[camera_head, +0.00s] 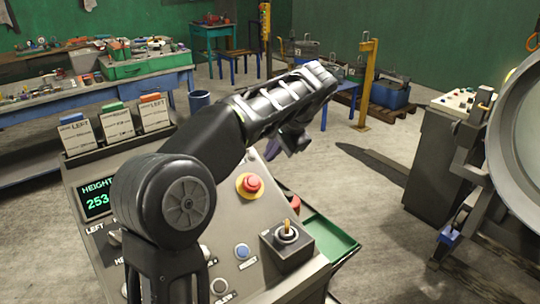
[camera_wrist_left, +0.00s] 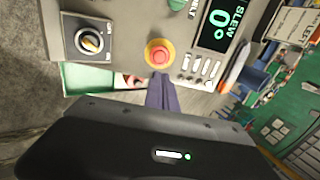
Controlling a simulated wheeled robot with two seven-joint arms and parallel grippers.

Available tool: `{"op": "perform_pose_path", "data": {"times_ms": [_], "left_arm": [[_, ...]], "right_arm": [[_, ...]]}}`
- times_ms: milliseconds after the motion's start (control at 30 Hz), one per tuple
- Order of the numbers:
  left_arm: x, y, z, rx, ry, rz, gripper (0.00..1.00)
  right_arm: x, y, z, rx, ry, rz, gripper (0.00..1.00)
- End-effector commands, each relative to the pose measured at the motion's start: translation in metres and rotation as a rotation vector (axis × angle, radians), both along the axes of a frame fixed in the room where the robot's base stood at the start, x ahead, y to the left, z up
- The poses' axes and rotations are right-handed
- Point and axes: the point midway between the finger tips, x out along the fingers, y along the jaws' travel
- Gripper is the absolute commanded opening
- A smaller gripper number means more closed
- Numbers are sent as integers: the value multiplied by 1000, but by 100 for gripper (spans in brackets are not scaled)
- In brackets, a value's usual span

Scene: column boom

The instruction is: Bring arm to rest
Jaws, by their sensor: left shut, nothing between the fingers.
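My left arm reaches across the control console (camera_head: 215,235) from the lower left. My left gripper (camera_head: 290,143) hangs at its far end, pointing down, above the far right part of the console. Its fingers are shut and empty; in the left wrist view the closed fingers (camera_wrist_left: 163,92) show beside the red button (camera_wrist_left: 159,54). I cannot tell whether they touch the panel. The red button on its yellow ring (camera_head: 250,185) is near the fingers in the head view. My right gripper is out of view.
The console carries a height display (camera_head: 97,202), a blue button (camera_head: 242,251) and a key switch (camera_head: 287,235). Three labelled cards (camera_head: 117,122) stand along its far edge. A green tray (camera_head: 330,238) is at its right. A grey machine (camera_head: 440,150) stands further right, with bare floor between.

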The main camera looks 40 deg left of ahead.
Motion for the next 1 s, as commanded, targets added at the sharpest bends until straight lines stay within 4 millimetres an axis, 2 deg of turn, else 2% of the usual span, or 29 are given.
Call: {"op": "perform_pose_path", "data": {"times_ms": [433, 567, 633, 667, 767, 867, 900, 967, 1000], "left_arm": [[3, 0, 0, -1, -15, 0, 0], [25, -8, 0, -28, -100, -35, 0], [44, -23, -9, -73, -167, -76, 0], [53, -34, -16, -101, -197, -100, 0], [81, -80, -53, -215, -275, -177, 0], [97, -134, -110, -355, -319, -228, 0], [99, -156, -136, -416, -329, -238, 0], [96, -188, -175, -508, -340, -238, 0], [91, -208, -202, -569, -344, -227, 0]], "right_arm": [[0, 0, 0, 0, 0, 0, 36], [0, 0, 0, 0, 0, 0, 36], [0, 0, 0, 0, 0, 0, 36], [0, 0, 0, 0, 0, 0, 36], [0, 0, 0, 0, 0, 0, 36], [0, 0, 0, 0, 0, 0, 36], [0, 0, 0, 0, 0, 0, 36], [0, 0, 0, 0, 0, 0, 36], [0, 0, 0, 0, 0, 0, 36]]}}
